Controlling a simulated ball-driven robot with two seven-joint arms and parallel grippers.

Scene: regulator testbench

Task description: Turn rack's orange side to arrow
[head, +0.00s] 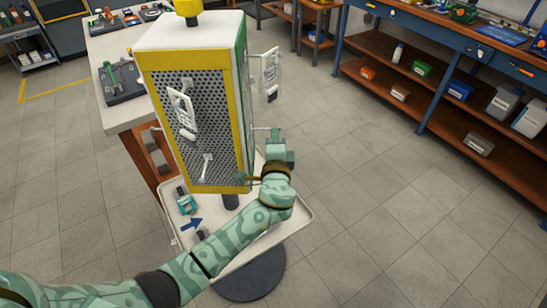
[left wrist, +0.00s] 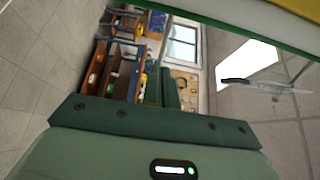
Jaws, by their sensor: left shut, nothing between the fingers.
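The rack (head: 203,99) stands upright on a post above a tray. Its yellow-framed perforated side faces me, and a green-edged side (head: 240,75) shows at the right. No orange side is in view. The blue arrow (head: 191,224) lies on the tray below, pointing right toward the post. My left gripper (head: 276,136) is at the right of the rack, low by the green side. It is shut and empty; I cannot tell whether it touches the rack. In the left wrist view, the rack's green and yellow edge (left wrist: 265,22) crosses the upper right. My right gripper is not in view.
The tray (head: 300,212) sticks out around the post, with a small teal bottle (head: 185,201) on it. A white workbench (head: 111,60) stands close behind left. White holders (head: 270,66) stick out from the rack's right side. Open floor (head: 390,180) lies to the right.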

